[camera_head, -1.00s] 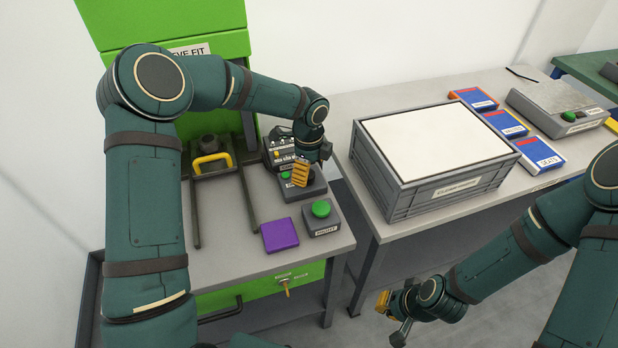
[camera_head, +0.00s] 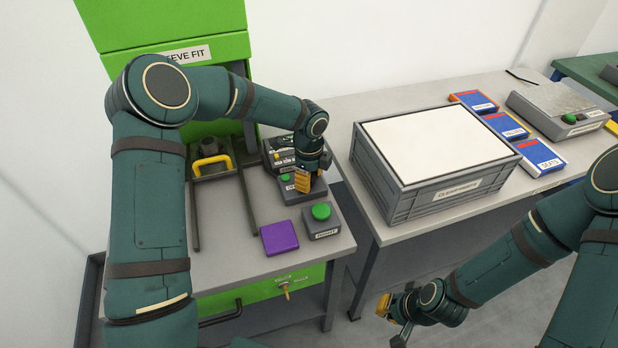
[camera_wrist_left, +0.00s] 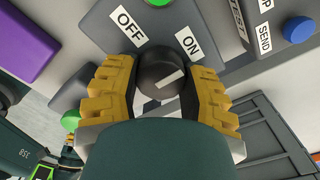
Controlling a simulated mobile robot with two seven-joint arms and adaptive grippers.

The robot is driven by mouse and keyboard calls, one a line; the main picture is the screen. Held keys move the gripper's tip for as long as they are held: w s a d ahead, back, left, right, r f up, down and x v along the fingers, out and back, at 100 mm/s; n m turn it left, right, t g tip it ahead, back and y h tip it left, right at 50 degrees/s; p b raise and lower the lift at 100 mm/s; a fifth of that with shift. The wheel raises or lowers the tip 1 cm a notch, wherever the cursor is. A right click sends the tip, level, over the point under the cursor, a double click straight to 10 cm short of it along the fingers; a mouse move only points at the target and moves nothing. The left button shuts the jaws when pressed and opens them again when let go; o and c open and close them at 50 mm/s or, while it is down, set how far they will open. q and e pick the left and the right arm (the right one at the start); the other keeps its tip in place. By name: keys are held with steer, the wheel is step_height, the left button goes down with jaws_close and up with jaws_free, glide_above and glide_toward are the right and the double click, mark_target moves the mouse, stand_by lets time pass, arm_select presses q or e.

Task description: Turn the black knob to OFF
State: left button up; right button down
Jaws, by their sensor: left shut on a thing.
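The black knob (camera_wrist_left: 160,76) sits on a grey box (camera_wrist_left: 105,25) between the white OFF label (camera_wrist_left: 130,27) and ON label (camera_wrist_left: 190,45) in the left wrist view. Its white pointer line slants up to the right, nearer the ON side than the OFF side. My left gripper (camera_wrist_left: 161,82) is shut on the knob, with a yellow finger pad on each side. In the head view my left gripper (camera_head: 303,181) is down over the box and hides the knob. My right gripper (camera_head: 392,318) is open and empty, low in front of the right table.
A green-button box (camera_head: 322,220) and a purple block (camera_head: 279,237) stand in front of my left gripper. A panel with small controls (camera_head: 281,150) is behind it. A grey crate (camera_head: 400,205) stands on the table to the right.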

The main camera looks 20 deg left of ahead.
arm_select(q)
steer(key=shift+n, duration=0.3)
steer(key=n, duration=0.4)
steer(key=shift+w+n, duration=0.1)
steer(key=shift+n, duration=0.2)
steer(key=n+b, duration=0.1)
steer(key=n, duration=0.3)
steer(key=shift+n, duration=0.3)
steer(key=n, duration=0.4)
steer(key=shift+w, duration=0.1)
steer(key=shift+a+n, duration=0.15)
steer(key=shift+n, duration=1.85)
steer(key=o, duration=1.2)
